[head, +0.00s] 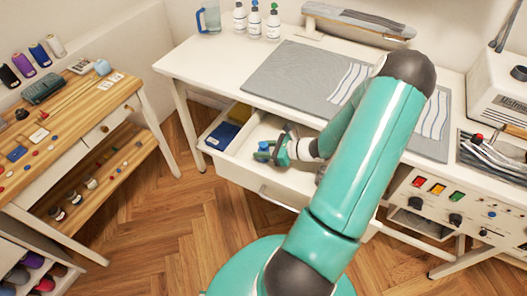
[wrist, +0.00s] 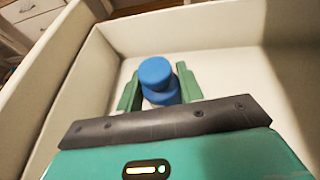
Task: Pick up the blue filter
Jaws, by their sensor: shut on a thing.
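The blue filter (wrist: 155,72) is a small rounded blue piece with a narrower middle, seen between the green fingers of my gripper (wrist: 158,90) in the wrist view. My gripper is shut on it, a finger on either side. In the head view my gripper (head: 268,152) is inside the open white drawer (head: 285,182) under the white table, and a bit of blue shows at its tip. The filter's lower part is hidden by my gripper's body. I cannot tell whether the filter touches the drawer floor.
A blue item (head: 222,135) lies in the drawer's left part, with a yellow one beside it. The drawer walls stand close around my gripper. The white table (head: 200,62) above holds a grey mat (head: 290,80) and bottles. A wooden bench (head: 75,115) stands at left.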

